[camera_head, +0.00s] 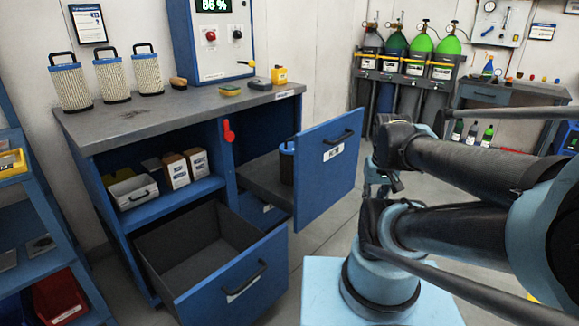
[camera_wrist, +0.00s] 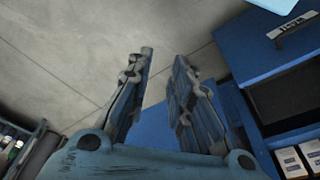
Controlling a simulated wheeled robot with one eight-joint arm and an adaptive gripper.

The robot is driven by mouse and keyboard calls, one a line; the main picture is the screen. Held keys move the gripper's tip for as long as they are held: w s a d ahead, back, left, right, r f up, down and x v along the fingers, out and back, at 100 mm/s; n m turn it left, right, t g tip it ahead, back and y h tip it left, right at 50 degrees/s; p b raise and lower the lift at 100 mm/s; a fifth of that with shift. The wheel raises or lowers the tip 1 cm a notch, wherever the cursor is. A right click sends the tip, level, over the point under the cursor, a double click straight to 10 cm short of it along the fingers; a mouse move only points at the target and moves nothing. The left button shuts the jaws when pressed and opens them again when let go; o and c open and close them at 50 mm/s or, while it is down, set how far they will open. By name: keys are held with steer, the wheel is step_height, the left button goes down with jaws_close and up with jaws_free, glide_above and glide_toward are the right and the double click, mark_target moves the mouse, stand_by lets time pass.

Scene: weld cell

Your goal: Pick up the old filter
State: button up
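Three pleated, off-white filter cartridges with dark handles stand on the workbench at the left in the head view: the left one (camera_head: 70,84), the middle one (camera_head: 112,78) and the right one (camera_head: 147,72). A dark cylinder with a blue rim (camera_head: 287,162) stands inside the open upper drawer (camera_head: 328,170), partly hidden by the drawer front. I cannot tell which is the old filter. My gripper (camera_wrist: 164,58) is open and empty in the wrist view, its two fingers apart above the floor. In the head view it is mostly hidden by my arm, right of the drawer.
The lower drawer (camera_head: 225,285) is pulled out and looks empty. The bench top (camera_head: 150,113) holds a control box (camera_head: 212,40) and small items. Cartons (camera_head: 176,172) sit on the shelf below. Gas cylinders (camera_head: 420,65) stand at the back. Floor shows between drawers and my base.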

steer(key=w+a+r+m+y, duration=0.25)
steer(key=w+a+r, duration=0.25)
steer(key=w+r, duration=0.45)
steer(key=w+a+r+m+y, duration=0.1)
steer(key=w+a+r+m, duration=0.25)
steer(key=w+r, duration=0.6)
steer(key=m, duration=0.2)
glide_above(291, 139)
steer(key=s+d, duration=0.3)
steer(key=d, duration=0.2)
step_height(291, 139, down, 7)
steer(key=shift+t, duration=0.4)
steer(key=x, duration=1.1)
steer(key=shift+a+f, duration=0.15)
steer(key=shift+f, duration=0.15)
steer(key=shift+x, duration=2.6)
steer(key=shift+w, duration=0.15)
